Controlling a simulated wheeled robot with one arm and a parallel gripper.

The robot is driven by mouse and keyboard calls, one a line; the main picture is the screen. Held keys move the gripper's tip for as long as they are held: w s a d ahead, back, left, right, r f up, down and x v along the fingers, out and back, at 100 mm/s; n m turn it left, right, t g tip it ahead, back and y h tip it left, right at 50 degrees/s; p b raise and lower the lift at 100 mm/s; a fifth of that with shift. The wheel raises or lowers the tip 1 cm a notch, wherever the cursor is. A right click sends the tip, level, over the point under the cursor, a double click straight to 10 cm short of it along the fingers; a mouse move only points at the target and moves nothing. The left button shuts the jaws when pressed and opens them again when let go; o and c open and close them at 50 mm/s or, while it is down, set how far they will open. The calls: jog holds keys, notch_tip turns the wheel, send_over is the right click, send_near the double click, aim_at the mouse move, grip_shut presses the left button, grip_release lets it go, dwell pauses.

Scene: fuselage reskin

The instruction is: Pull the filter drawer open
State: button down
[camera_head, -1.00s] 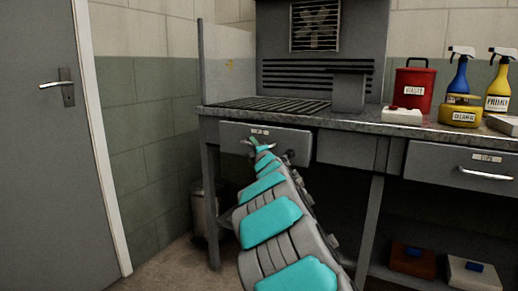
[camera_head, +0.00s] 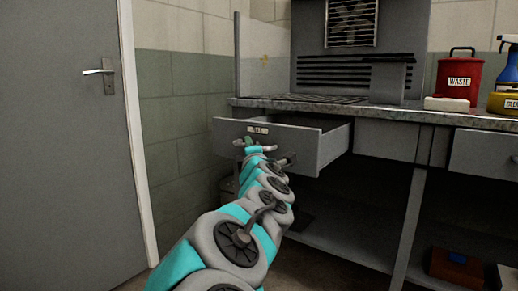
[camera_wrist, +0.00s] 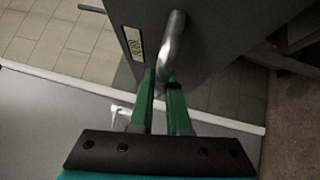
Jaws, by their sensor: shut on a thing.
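The filter drawer (camera_head: 318,150) is the grey drawer under the left part of the workbench. It stands pulled out, with its side wall showing. It carries a small label (camera_head: 257,130) on its front, and the label also shows in the wrist view (camera_wrist: 133,42). My gripper (camera_head: 250,143) is at the drawer front. In the wrist view its green fingers (camera_wrist: 163,82) are shut on the metal bar handle (camera_wrist: 175,35). The inside of the drawer is hidden in both views.
The workbench top (camera_head: 400,112) holds a red waste can (camera_head: 459,78), a small white box (camera_head: 447,104) and bottles at the right. A grey door (camera_head: 60,150) stands at the left. A lower shelf (camera_head: 345,240) runs under the bench. Floor is clear between door and bench.

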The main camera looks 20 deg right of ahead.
jog(key=shift+s+a, duration=0.4)
jog(key=shift+a, duration=0.2)
jog(key=c, duration=0.9)
grip_release()
